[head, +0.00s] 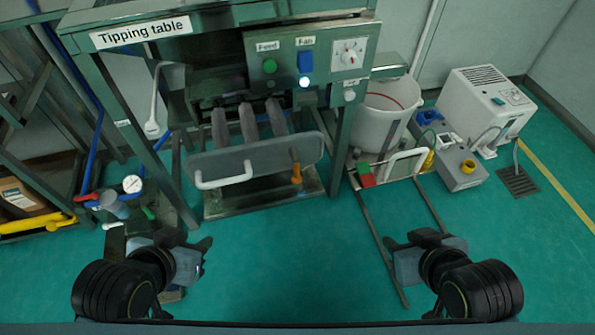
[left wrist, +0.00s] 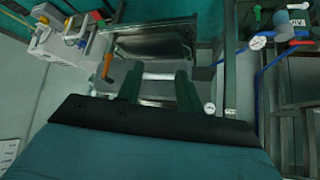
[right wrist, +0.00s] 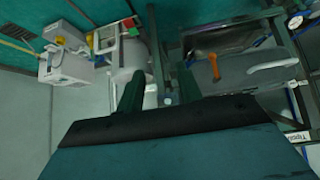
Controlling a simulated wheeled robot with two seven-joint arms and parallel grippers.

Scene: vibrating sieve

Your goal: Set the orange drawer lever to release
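The orange drawer lever (head: 296,172) sits near the right end of the grey drawer front (head: 255,160) under the machine. It looks roughly upright in the head view. It also shows in the left wrist view (left wrist: 107,66) and the right wrist view (right wrist: 213,66). A white bar handle (head: 223,179) is on the left part of the drawer front. My left gripper (head: 200,257) is low at the left, apart from the drawer, with its fingers spread and empty. My right gripper (head: 398,254) is low at the right, also apart, with its fingers spread and empty.
A control panel (head: 310,65) with green and blue buttons is above the drawer. A white bucket (head: 383,115) and a metal floor frame (head: 382,235) stand to the right. Pipes and a gauge (head: 132,184) are at the left. Green floor (head: 300,260) between my grippers is clear.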

